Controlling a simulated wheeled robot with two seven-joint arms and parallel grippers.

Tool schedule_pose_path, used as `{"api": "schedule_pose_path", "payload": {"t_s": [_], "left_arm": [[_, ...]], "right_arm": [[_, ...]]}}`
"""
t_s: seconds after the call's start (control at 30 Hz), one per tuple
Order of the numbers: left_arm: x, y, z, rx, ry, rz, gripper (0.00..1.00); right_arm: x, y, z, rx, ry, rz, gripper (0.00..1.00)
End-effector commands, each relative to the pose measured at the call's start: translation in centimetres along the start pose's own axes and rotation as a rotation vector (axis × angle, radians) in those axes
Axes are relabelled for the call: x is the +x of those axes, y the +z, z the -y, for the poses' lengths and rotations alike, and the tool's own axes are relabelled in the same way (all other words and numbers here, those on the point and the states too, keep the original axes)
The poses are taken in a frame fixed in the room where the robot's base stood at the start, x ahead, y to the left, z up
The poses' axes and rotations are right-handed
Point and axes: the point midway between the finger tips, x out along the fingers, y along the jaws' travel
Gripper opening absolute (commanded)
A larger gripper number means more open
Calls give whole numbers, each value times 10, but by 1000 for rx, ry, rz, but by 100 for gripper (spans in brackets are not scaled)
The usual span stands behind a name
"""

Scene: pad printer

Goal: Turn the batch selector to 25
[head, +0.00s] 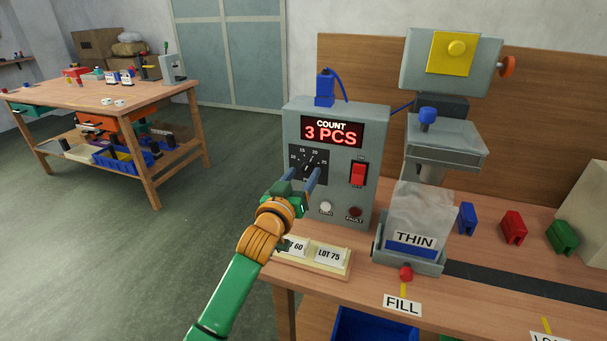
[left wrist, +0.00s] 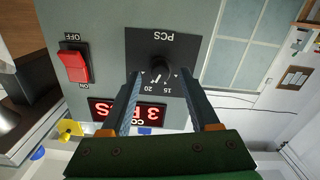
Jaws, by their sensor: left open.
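The batch selector is a round black knob (head: 308,168) on a black dial plate (head: 296,160) marked from 10 to 25, on the front of the grey control box (head: 340,120). In the left wrist view the picture is inverted; the knob (left wrist: 160,68) shows a white pointer mark that appears to point near 20. My left gripper (head: 302,174) is open in front of the knob, its fingers at either side of it in the left wrist view (left wrist: 160,82). Whether they touch the knob cannot be told. The fingers partly hide the dial's lower part. My right gripper is out of view.
A red display (head: 332,132) reads "3 PCS" above the dial. A red rocker switch (head: 358,174) sits right of it, with white and dark red buttons below. A bagging unit (head: 442,150) stands right.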

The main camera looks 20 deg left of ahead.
Motion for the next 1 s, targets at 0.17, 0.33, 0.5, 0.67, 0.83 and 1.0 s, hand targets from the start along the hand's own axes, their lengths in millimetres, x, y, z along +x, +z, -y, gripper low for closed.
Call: {"api": "schedule_pose_path", "payload": {"t_s": [0.17, 0.33, 0.5, 0.67, 0.83, 1.0], "left_arm": [[9, 0, 0, 1, 0, 0, 62], [9, 0, 0, 1, 1, 0, 62], [9, 0, 0, 1, 0, 1, 24], [9, 0, 0, 1, 0, 1, 0], [9, 0, 0, 9, 0, 1, 0], [9, -1, 0, 59, 0, 2, 0]], "right_arm": [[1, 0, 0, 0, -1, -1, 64], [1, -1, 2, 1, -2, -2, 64], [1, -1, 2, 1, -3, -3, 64], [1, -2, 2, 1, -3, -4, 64], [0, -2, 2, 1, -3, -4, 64], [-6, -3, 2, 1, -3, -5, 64]]}}
